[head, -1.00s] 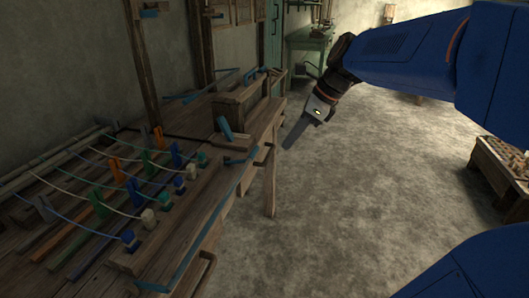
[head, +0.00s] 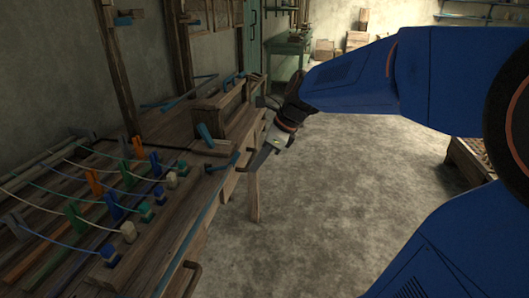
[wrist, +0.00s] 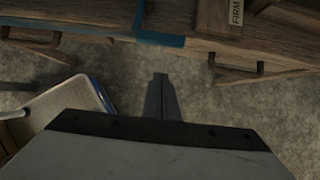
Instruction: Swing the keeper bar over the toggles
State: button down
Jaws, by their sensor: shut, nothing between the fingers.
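A row of toggles with blue, cream and green heads (head: 146,213) stands along a wooden rail on the loom, with coloured cords running to it. A long thin blue bar (head: 200,222) lies along the loom's front edge; it may be the keeper bar. A blue corner piece at the loom edge shows in the wrist view (wrist: 160,40). My gripper (head: 254,168) is shut and empty, pointing down-left just off the loom's front edge, beyond the toggle row. Its narrow fingers show in the wrist view (wrist: 160,82), below the blue corner piece and apart from it in the picture.
A wooden box (head: 218,108) and a short blue lever (head: 205,135) stand on the loom's far part. Metal handles (wrist: 236,70) stick out from the loom's front. Open floor (head: 320,220) lies right of the loom. A green table (head: 289,48) stands behind.

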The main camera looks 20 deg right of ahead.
jog(key=a, duration=0.1)
jog(key=w+a+r, duration=0.1)
jog(key=w, duration=0.1)
jog(key=shift+a+r, duration=0.25)
jog(key=shift+a, duration=0.15)
jog(key=shift+r, duration=0.1)
